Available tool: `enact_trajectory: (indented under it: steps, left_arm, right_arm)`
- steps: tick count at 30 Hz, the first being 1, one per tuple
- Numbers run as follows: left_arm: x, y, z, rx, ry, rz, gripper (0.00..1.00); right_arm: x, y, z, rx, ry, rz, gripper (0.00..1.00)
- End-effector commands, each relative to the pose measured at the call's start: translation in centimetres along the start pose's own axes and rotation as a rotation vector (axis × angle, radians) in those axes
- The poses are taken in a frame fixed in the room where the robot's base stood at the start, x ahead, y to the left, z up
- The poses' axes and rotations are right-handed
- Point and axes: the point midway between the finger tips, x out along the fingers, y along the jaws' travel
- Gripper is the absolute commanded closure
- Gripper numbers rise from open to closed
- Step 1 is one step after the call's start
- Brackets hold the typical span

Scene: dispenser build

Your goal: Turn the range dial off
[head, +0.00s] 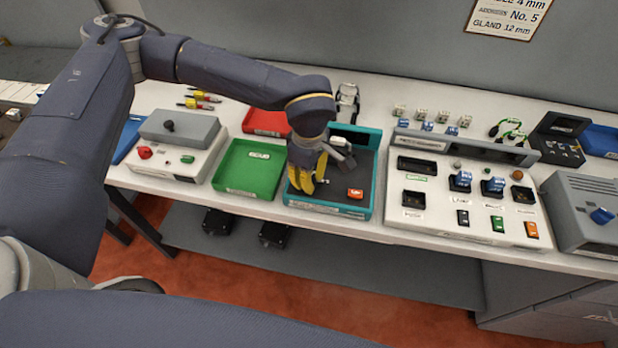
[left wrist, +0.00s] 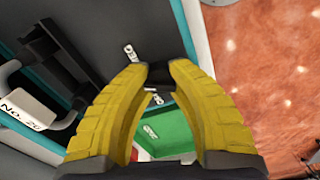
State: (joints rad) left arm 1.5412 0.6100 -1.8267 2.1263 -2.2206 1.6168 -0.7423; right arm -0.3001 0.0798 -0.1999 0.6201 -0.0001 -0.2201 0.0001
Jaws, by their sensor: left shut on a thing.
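A dark-faced unit with a teal rim (head: 368,165) stands on the bench near the middle of the head view. My left gripper (head: 307,190), with yellow fingers, reaches down onto the left part of its face. In the left wrist view the fingertips (left wrist: 158,75) are closed on a small dark piece (left wrist: 160,74), which appears to be the range dial. The fingers hide most of it, so its setting cannot be read. An orange part (head: 355,193) lies on the unit's face to the right of the fingers. My right gripper is not in view.
A green tray (head: 227,172) is just left of the unit, with a red tray (head: 262,124) behind. A grey box with a red button (head: 145,152) is farther left. A white panel (head: 410,229) with switches stands to the right. The bench's front edge is close.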

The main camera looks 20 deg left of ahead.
Motion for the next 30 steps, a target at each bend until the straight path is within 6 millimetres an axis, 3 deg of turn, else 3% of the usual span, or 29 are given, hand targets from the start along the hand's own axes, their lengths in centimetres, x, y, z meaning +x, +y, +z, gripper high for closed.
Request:
enact_trajectory:
  steps: [30]
  left_arm:
    - [0.05, -0.03, 0.03, -0.965, -0.001, -0.001, 1.0]
  right_arm:
    - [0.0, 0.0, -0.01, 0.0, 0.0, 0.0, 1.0]
